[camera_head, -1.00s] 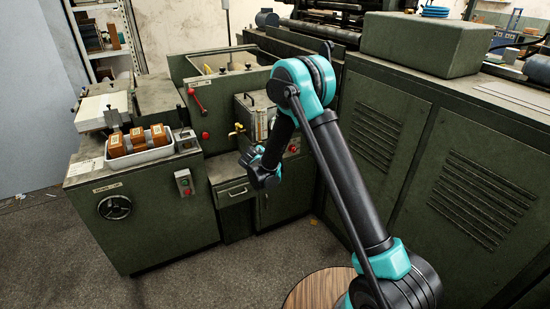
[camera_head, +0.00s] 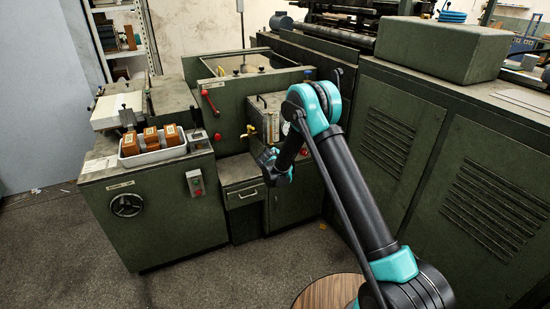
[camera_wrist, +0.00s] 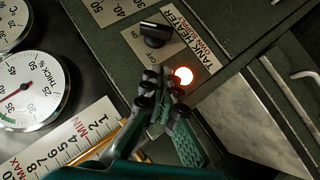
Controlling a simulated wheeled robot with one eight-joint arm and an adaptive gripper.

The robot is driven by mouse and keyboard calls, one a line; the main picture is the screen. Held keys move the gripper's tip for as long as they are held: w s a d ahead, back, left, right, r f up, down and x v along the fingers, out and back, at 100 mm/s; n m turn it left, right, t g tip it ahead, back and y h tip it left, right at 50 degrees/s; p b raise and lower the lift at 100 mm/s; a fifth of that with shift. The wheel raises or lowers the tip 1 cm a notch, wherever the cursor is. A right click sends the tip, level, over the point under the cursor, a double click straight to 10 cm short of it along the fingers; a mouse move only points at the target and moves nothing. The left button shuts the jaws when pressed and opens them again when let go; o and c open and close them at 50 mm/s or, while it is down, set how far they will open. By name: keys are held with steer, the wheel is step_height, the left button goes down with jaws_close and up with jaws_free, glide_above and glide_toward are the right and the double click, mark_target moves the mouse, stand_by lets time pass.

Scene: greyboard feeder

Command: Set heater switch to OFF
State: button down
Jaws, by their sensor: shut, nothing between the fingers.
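The heater switch (camera_wrist: 156,34) is a black rotary knob on a pale plate marked "TANK HEATER", at the top middle of the wrist view. An orange-white lamp (camera_wrist: 183,76) glows just below the plate. My gripper (camera_wrist: 160,80) is shut and empty, its fingertips below the knob in the picture and beside the lamp. A gap shows between fingertips and knob. In the head view my gripper (camera_head: 271,165) is in front of the feeder's middle section, and the switch cannot be made out there.
In the wrist view, a dial marked "THICK %" (camera_wrist: 28,88) and a level scale (camera_wrist: 65,145) lie left, and a metal handle (camera_wrist: 305,75) right. In the head view, a white tray (camera_head: 153,156) with brown blocks stands left; a large green cabinet (camera_head: 410,150) stands right.

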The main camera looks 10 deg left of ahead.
steer(key=shift+w+d+f, duration=0.5)
steer(key=shift+d+f, duration=0.1)
steer(key=shift+f, duration=0.15)
steer(key=shift+w+d+f, duration=0.45)
steer(key=shift+d+f, duration=0.15)
steer(key=shift+f, duration=0.15)
steer(key=shift+a, duration=0.15)
